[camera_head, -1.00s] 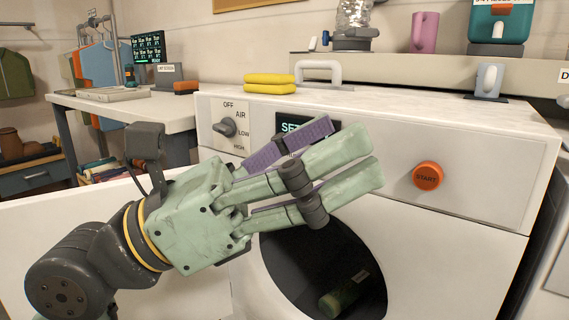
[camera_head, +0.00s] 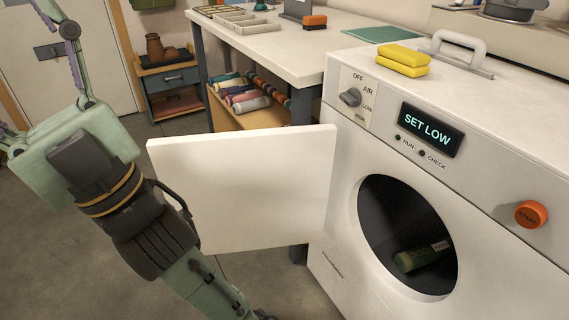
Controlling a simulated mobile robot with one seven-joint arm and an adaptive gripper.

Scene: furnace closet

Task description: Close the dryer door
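The dryer (camera_head: 490,215) is a white machine on the right, with a round dark opening in its front. Its door (camera_head: 245,190) is a flat white panel standing open, swung out to the left of the opening. A green cylindrical item (camera_head: 422,257) lies inside the drum. The display (camera_head: 431,130) reads SET LOW. My gripper (camera_head: 22,70) is at the far left, apart from the door and empty. Its fingers are spread, one pointing up and one reaching the left picture edge, where it is cut off. My forearm crosses the door's lower left side in the picture; contact cannot be told.
A dial (camera_head: 350,97) and an orange START button (camera_head: 530,214) are on the dryer front. Yellow folded cloths (camera_head: 403,60) and a handle (camera_head: 462,46) lie on top. A workbench (camera_head: 275,50) with shelved rolls stands behind the door. Floor is clear left of the door.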

